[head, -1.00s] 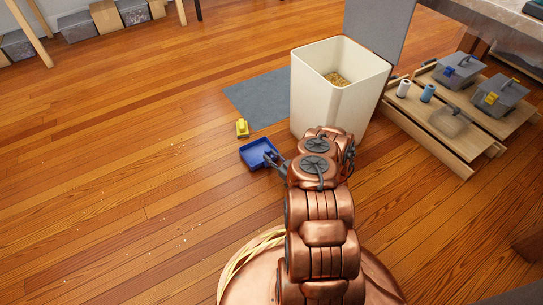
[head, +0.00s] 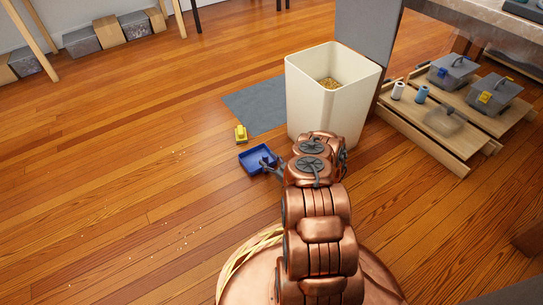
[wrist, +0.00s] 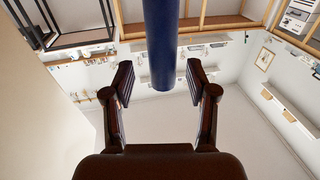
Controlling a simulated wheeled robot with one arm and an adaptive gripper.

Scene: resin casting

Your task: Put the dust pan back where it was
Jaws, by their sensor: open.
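The blue dust pan (head: 257,158) shows in the head view just beyond the end of my arm, left of the white bin. It looks to be at or near the floor; I cannot tell whether it touches it. My gripper (head: 274,168) is at the pan's near right side, small and partly hidden by my arm. In the wrist view a dark blue bar (wrist: 161,45), likely the pan's handle, comes down from the top edge, its end in line with the gap between the fingers. My gripper (wrist: 160,85) is open there, with space on both sides of the bar.
A yellow object (head: 240,134) lies just behind the pan. A grey mat (head: 255,103) and a white bin (head: 308,101) with tan bits inside stand behind. Pale crumbs (head: 183,238) dot the floor at left. A low wooden rack (head: 445,150) holds boxes at right. The left floor is open.

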